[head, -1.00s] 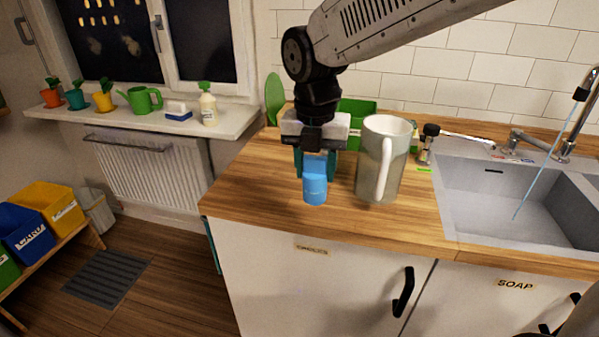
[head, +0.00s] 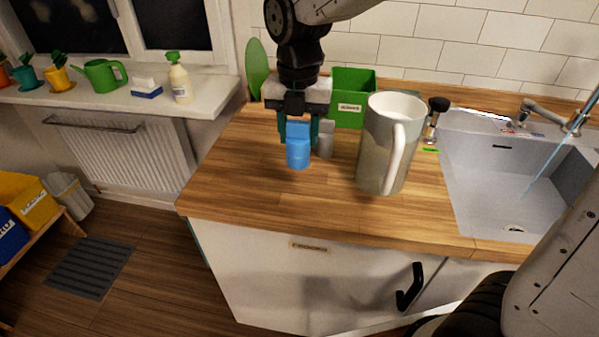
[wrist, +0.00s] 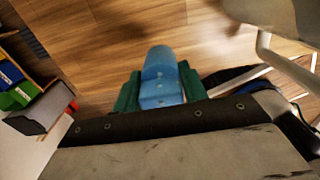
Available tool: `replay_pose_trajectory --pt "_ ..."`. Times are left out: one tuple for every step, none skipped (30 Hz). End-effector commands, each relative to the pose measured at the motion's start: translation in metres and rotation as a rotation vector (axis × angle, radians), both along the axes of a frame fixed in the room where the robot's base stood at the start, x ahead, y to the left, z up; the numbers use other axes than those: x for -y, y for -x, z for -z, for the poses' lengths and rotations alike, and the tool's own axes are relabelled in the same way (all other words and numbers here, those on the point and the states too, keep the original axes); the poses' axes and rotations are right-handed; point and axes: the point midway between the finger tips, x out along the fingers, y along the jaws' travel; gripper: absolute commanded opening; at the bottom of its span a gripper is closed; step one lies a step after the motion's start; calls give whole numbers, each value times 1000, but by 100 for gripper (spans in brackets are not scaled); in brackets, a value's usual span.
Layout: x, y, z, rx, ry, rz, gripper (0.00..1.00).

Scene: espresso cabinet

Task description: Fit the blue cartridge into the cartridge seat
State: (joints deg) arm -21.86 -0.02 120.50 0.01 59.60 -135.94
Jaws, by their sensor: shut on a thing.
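The blue cartridge (head: 298,153) is held upright between the green-padded fingers of my gripper (head: 299,131) in the head view. My gripper is shut on it, above the wooden counter near its left end. The cartridge also shows between the green pads in the wrist view (wrist: 161,80). I cannot tell whether its lower end touches the counter. I cannot make out the cartridge seat in any view.
A large pitcher (head: 383,150) stands close to the right of my gripper. A small grey cylinder (head: 325,140) is just beside the cartridge. A green bin (head: 352,92) is behind, and the sink (head: 500,165) is at the right. The front left of the counter (head: 240,185) is clear.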

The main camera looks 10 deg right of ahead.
Motion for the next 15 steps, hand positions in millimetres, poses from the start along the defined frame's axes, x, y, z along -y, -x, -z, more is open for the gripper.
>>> replay_pose_trajectory --pt "0 0 10 -3 1 0 18" --pt "0 0 14 -3 1 0 18" --pt "0 0 19 -1 1 0 18" --pt "0 0 22 -1 1 0 18" --pt "0 0 25 -1 1 0 18" --pt "0 0 28 0 0 0 18" --pt "0 0 31 0 0 0 18" --pt "0 0 35 -1 1 0 18" --pt "0 0 41 -3 1 0 18" --pt "0 0 46 -3 1 1 18" --pt "1 0 51 -3 1 1 18" --pt "1 0 58 -3 1 1 18" --pt "1 0 62 -3 1 1 18" --pt "1 0 65 -1 1 1 18" --pt "1 0 69 0 0 1 18"
